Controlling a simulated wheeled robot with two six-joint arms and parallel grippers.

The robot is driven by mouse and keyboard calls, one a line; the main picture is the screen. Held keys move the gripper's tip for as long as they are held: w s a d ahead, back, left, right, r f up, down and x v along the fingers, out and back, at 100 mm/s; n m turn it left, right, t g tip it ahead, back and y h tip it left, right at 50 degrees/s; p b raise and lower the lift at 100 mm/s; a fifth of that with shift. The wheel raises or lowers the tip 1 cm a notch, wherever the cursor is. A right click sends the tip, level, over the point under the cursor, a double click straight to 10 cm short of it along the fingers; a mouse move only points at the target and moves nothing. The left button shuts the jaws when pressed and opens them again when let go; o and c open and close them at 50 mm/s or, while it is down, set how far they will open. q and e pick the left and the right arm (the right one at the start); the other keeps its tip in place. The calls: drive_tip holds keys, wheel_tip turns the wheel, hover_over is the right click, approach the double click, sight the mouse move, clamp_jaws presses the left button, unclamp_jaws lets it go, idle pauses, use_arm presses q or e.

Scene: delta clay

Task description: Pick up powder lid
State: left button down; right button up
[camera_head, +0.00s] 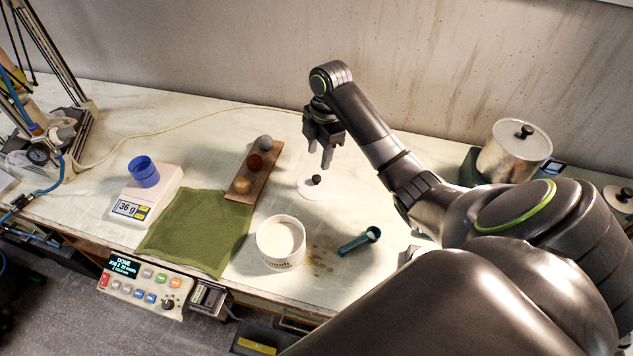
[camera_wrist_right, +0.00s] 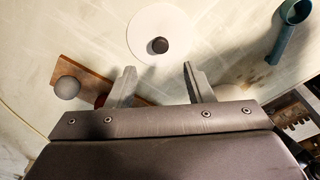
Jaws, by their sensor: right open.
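The powder lid (camera_head: 311,189) is a flat white disc with a dark round knob, lying on the bench near the middle of the head view. It also shows at the top of the right wrist view (camera_wrist_right: 173,22), with its knob just beyond the fingertips. My right gripper (camera_head: 327,163) is open and empty, pointing down above the lid and apart from it. In the right wrist view its two fingers (camera_wrist_right: 158,68) are spread, with the knob in line with the gap between them. An open white tub (camera_head: 281,262) of pale powder stands in front of the lid. My left gripper is not in view.
A teal scoop (camera_head: 358,241) lies right of the tub. A wooden board (camera_head: 243,194) with several balls is left of the lid. A green cloth (camera_head: 200,230), a scale (camera_head: 160,185) with a blue cup, and a metal pot (camera_head: 508,158) stand farther out.

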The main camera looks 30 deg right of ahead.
sight(317, 177)
wheel_tip(317, 177, down, 3)
drive_tip(key=shift+a+r+b, duration=0.1)
drive_tip(key=shift+b, duration=0.25)
drive_tip(key=shift+a+f+p, duration=0.1)
drive_tip(key=shift+f+p, duration=0.3)
drive_tip(key=shift+f, duration=0.2)
wheel_tip(317, 177, down, 4)
drive_tip(key=shift+a+r+p, duration=0.1)
drive_tip(key=shift+r+p, duration=0.1)
drive_tip(key=shift+p, duration=0.4)
drive_tip(key=shift+f, duration=0.4)
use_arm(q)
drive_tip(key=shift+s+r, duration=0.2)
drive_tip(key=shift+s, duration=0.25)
use_arm(e)
drive_tip(key=c, duration=1)
